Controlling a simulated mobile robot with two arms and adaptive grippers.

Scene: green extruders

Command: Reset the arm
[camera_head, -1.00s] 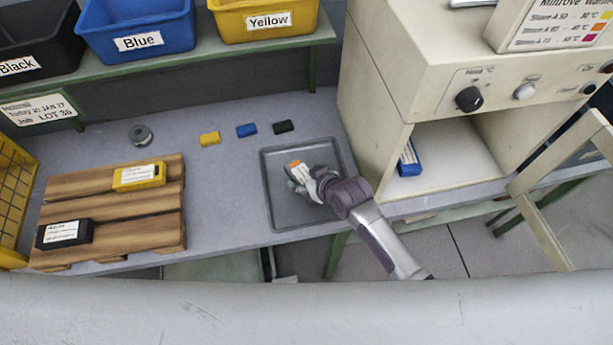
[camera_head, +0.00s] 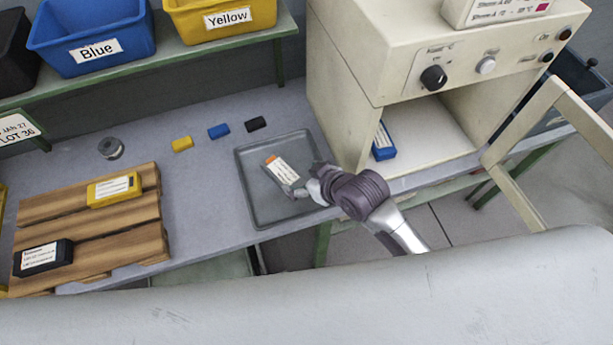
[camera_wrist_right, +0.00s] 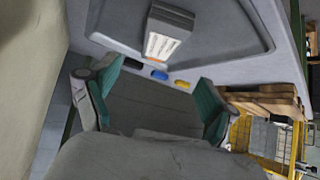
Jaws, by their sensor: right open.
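My right gripper (camera_head: 304,181) is open and empty above the right edge of the grey tray (camera_head: 250,205). A small box (camera_head: 282,171) with a white label and an orange end lies in the tray, just left of the gripper and apart from it. In the right wrist view the open fingers (camera_wrist_right: 152,75) spread with nothing between them. The same box, dark grey with a white label (camera_wrist_right: 164,38), lies in the tray beyond the fingertips. My left gripper is not in view.
A beige oven (camera_head: 345,90) with an open chamber holding a blue box (camera_head: 384,142) stands close right. A wooden pallet (camera_head: 150,215) bears a yellow box (camera_head: 114,189) and a black box (camera_head: 43,257). Labelled bins (camera_head: 92,45) sit on the shelf.

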